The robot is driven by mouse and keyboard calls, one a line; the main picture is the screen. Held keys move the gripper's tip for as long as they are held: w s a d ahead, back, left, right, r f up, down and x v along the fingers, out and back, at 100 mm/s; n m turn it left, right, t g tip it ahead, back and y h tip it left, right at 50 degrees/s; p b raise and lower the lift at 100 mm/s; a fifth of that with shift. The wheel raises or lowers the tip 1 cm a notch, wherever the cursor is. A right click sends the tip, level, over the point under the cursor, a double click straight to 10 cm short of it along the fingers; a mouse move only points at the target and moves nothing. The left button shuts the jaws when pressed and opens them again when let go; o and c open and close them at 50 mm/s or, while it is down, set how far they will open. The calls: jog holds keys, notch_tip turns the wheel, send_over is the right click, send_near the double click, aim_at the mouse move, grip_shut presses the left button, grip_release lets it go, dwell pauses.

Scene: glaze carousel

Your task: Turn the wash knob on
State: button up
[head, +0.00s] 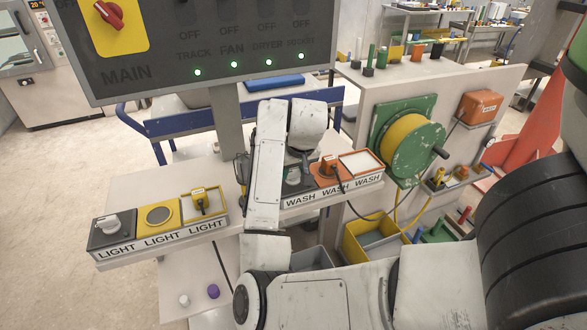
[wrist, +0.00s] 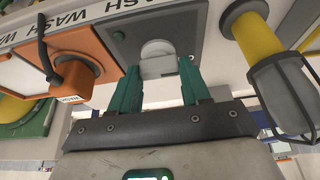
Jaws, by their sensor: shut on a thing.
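The wash knob (wrist: 156,49) is a pale round knob on a dark grey panel (wrist: 113,17) in the wrist view. My gripper (wrist: 158,70) has its two teal fingers on either side of the knob's grip and is shut on it. The fingers hide part of the knob, and I cannot tell which way it points. A small dark green indicator (wrist: 118,35) sits on the panel beside the knob. In the head view my arm and gripper cover most of this panel, above the left WASH label (head: 299,198).
Orange WASH units stand to the right in the head view: one with a corded plug (head: 328,164), one with a white plate (head: 360,162). The LIGHT units (head: 160,216) stand left. A yellow-and-grey fixture (wrist: 262,48) is close in the wrist view.

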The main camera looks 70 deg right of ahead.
jog(key=m+g, duration=0.1)
jog(key=m, duration=0.2)
jog(key=m+g+p, duration=0.1)
jog(key=m, duration=0.1)
jog(key=shift+w+a+m+h, duration=0.1)
jog(key=shift+w+m+h, duration=0.1)
jog(key=shift+m+h, duration=0.2)
jog(key=m+g, duration=0.2)
jog(key=m, duration=0.4)
jog(key=shift+w, duration=0.15)
jog(key=shift+g, duration=0.3)
jog(key=o, duration=1.1)
jog(key=shift+c, duration=0.2)
jog(key=shift+r, duration=0.1)
jog(key=v, duration=1)
jog(key=shift+r+b, duration=0.3)
jog(key=shift+b, duration=0.1)
